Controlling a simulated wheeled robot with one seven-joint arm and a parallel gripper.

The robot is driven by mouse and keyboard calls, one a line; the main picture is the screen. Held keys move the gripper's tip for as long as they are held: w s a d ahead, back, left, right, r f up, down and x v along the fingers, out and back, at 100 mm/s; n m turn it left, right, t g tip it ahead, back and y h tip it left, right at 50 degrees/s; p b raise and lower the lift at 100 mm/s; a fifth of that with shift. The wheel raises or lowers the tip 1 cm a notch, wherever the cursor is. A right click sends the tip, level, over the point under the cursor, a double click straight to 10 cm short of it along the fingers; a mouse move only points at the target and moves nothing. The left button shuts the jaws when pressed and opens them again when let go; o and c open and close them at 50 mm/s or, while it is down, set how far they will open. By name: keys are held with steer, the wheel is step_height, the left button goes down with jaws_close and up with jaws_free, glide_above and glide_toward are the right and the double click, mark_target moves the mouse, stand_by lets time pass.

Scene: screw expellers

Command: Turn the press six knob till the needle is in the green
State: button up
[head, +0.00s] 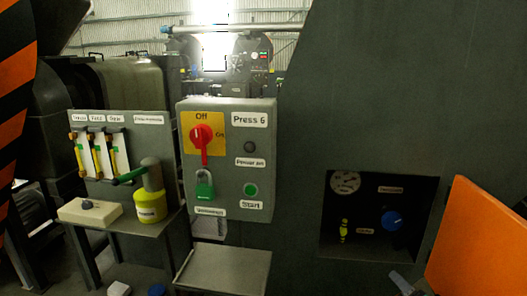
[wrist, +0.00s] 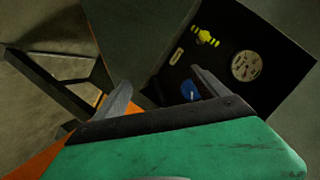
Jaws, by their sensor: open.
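The blue knob (head: 391,219) sits at the right in a dark square recess (head: 360,248) in the large dark machine wall. A round pale gauge (head: 345,182) is at its upper left; its needle and any green band are too small to read. In the wrist view the knob (wrist: 188,91) shows just left of the right finger, and the gauge (wrist: 245,65) is farther right. My gripper (wrist: 160,92) is open, its fingers pointing toward the recess, apparently empty. In the head view only a grey finger part (head: 402,282) shows below the recess.
A yellow-green fitting (head: 344,230) is inside the recess, lower left. An orange panel (head: 480,240) stands close at the right. Left is the Press 6 box (head: 227,180) with a red switch (head: 203,145) and green padlock (head: 204,186). A small grey table (head: 225,268) stands below.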

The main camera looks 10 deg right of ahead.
steer(key=s+a+f+g+y, duration=0.2)
steer(key=s+a+f+g, duration=0.25)
steer(key=s+f, duration=0.35)
steer(key=s+a+f+g+y, duration=0.1)
steer(key=s+a+f+g, duration=0.2)
steer(key=s+f+g, duration=0.3)
steer(key=s+a+g, duration=0.3)
steer(key=s, duration=0.4)
steer(key=w+a+r+n+t+h+p, duration=0.1)
steer(key=w+a+r+n+p, duration=0.1)
steer(key=w+a+r+n, duration=0.3)
steer(key=w+a+r+n+t+p, duration=0.1)
steer(key=w+a+r+n, duration=0.3)
steer(key=a+r, duration=1)
steer(key=shift+w+a+r+n+h+p, duration=0.3)
steer(key=shift+w+a+n+h+p, duration=0.1)
steer(key=shift+n+p, duration=0.25)
steer(key=shift+d, duration=0.1)
steer(key=shift+c, duration=0.5)
